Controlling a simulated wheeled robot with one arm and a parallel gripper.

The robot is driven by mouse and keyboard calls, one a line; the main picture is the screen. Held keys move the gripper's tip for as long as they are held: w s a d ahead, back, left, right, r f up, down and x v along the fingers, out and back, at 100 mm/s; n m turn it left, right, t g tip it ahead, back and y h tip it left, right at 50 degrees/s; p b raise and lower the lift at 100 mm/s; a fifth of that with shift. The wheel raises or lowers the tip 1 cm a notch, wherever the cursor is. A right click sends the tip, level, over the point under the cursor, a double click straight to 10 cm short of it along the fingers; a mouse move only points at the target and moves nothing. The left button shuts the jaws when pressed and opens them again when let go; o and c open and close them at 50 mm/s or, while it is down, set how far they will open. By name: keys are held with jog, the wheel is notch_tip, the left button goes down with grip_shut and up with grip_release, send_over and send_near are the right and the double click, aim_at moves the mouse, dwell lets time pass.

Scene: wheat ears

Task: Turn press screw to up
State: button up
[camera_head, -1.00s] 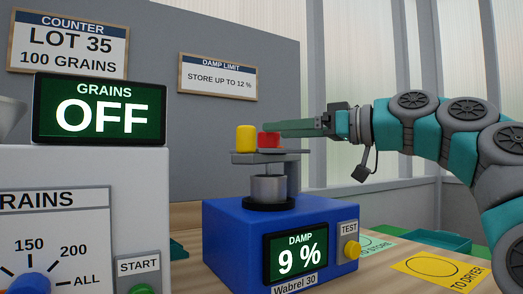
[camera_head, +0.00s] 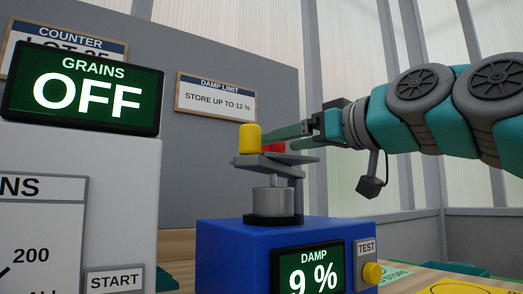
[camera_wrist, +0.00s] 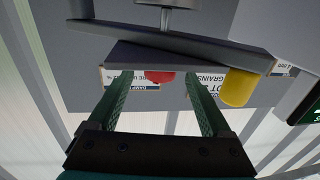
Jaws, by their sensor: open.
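The press screw's bar (camera_head: 270,161) lies across the top of the blue damp meter (camera_head: 230,245), above a grey cup (camera_head: 272,200). A yellow knob (camera_head: 249,138) stands at the bar's left end in the head view, with a red knob (camera_head: 274,147) beside it. My gripper (camera_head: 275,142) reaches in from the right at the red knob's height. In the wrist view, the open fingers (camera_wrist: 158,82) have the red knob (camera_wrist: 160,76) between them, near the tips. The yellow knob (camera_wrist: 239,87) is outside the right finger. Whether a finger touches the red knob is unclear.
The meter's display (camera_head: 309,270) reads 9 %, with a yellow TEST button (camera_head: 372,273) beside it. A grain counter (camera_head: 90,200) showing OFF stands close at the left. A grey wall panel (camera_head: 200,60) with a damp limit sign (camera_head: 215,97) is behind.

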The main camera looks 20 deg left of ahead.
jog(key=x, duration=0.6)
jog(key=shift+w+a+f, duration=0.1)
jog(key=shift+w+a, duration=0.05)
jog(key=shift+a, duration=0.2)
jog(key=shift+c, duration=0.2)
grip_shut()
